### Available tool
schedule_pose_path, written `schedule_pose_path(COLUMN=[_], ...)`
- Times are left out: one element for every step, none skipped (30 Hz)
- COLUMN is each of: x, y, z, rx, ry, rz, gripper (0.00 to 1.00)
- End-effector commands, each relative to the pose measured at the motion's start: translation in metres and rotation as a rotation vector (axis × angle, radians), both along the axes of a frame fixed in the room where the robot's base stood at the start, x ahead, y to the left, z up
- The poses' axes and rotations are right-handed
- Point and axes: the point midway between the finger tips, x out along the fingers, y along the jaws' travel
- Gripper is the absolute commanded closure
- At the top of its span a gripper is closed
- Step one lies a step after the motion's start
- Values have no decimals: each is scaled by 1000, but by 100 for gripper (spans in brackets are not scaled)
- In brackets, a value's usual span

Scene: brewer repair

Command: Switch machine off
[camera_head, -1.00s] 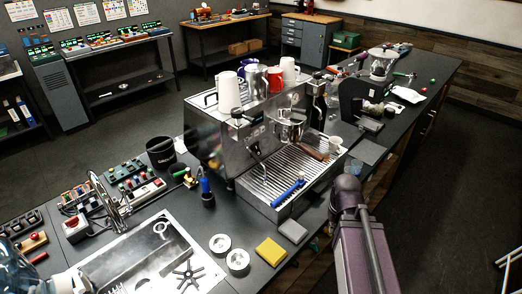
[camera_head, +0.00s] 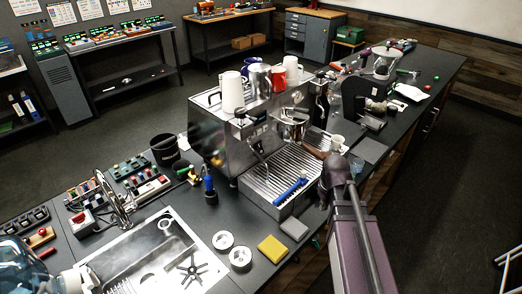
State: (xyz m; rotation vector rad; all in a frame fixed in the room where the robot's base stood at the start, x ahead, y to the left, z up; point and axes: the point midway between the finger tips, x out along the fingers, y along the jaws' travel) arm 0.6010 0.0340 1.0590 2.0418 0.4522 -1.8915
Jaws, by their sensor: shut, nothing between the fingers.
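The steel espresso machine (camera_head: 232,140) stands upright on the dark counter in the middle of the head view. Cups stand on its top, and a portafilter (camera_head: 296,131) sits at its front. A blue-handled brush (camera_head: 291,191) lies on its drip tray (camera_head: 262,187). I cannot make out a power switch or whether the machine is on. My purple arm rises from the bottom right, and its upper joint is beside the right end of the drip tray. My gripper is not visible, so its place relative to the machine cannot be told.
A yellow sponge (camera_head: 272,249) and a grey block (camera_head: 294,228) lie near the counter's front edge. A sink (camera_head: 147,262) and button boxes (camera_head: 148,184) are at the left. A black bin (camera_head: 165,150) stands left of the machine. A grinder (camera_head: 358,99) stands to its right.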

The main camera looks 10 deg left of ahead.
Motion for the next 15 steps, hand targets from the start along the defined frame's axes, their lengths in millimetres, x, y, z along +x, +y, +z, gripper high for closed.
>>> schedule_pose_path(x=[18,25,35,42,48,58,65,71,80,87,94,102,109,115,122], y=[10,15,22,28,33,41,47,53,61,67,73,82,88,95,103], z=[11,14,18,21,24,29,32,35,39,42,46,50,53,56,60], rx=[-2,-5,-9,-12,-15,-20,-24,-29,-36,-41,-48,-56,-62,-69,-79], ry=[-15,-24,-37,-47,-56,-70,-80,-89,-103,-114,-123,-137,-148,-158,-170], rz=[85,139,210,264,319,392,444,499,570,623,678,749,802,854,920], gripper=[100,100,100,100,100,100,100,100,100,100,100,100,100,100,100])
